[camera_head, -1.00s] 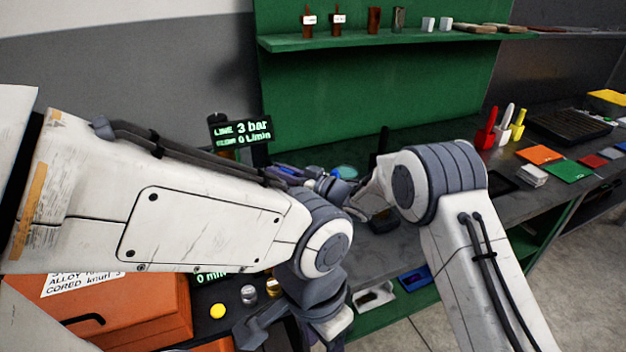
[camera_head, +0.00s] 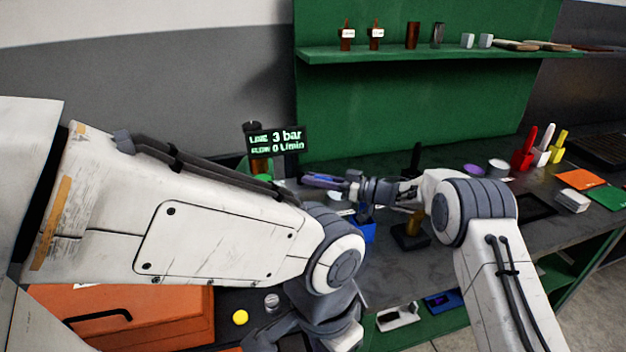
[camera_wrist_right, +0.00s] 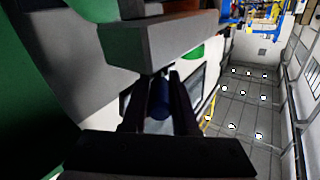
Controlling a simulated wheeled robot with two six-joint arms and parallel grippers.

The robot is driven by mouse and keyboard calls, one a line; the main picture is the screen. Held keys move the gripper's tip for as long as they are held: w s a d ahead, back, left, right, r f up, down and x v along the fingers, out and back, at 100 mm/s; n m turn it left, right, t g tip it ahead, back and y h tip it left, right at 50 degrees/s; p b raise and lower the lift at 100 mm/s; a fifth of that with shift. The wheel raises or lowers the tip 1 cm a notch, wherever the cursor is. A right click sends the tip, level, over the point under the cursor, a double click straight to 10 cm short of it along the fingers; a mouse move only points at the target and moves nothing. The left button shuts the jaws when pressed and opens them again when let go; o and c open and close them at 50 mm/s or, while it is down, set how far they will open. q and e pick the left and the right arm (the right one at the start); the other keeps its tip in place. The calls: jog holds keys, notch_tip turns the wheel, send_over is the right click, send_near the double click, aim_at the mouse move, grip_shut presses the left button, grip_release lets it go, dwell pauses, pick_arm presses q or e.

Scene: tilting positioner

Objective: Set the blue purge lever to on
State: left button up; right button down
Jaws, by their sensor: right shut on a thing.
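The blue purge lever (camera_wrist_right: 160,98) shows in the right wrist view as a dark blue round handle between my two dark fingers. My right gripper (camera_wrist_right: 159,88) is shut on it there. In the head view my right gripper (camera_head: 322,181) reaches left over the bench, just right of and below the display (camera_head: 275,140). The lever cannot be told apart from the gripper in that view. The display reads line 3 bar and a flow of 0 l/min. My left arm bends downward at bottom centre; its gripper is partly hidden and dark.
A blue block (camera_head: 365,232) and a dark-based stand (camera_head: 410,235) are below my right forearm. An orange case (camera_head: 130,315) is at lower left. A green shelf (camera_head: 440,54) is behind. Red, white and yellow tools (camera_head: 540,148) stand at the right.

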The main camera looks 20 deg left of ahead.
jog(key=shift+r, duration=0.1)
jog(key=c, duration=0.7)
grip_release()
jog(key=shift+s+d+b, duration=0.15)
jog(key=shift+d+b, duration=0.35)
jog(key=shift+d, duration=1.25)
jog(key=shift+s+d+b, duration=0.2)
jog(key=shift+d+b, duration=0.25)
jog(key=shift+d, duration=1.25)
jog(key=shift+s+d+b, duration=0.15)
jog(key=shift+d+b, duration=0.35)
jog(key=shift+d, duration=1.25)
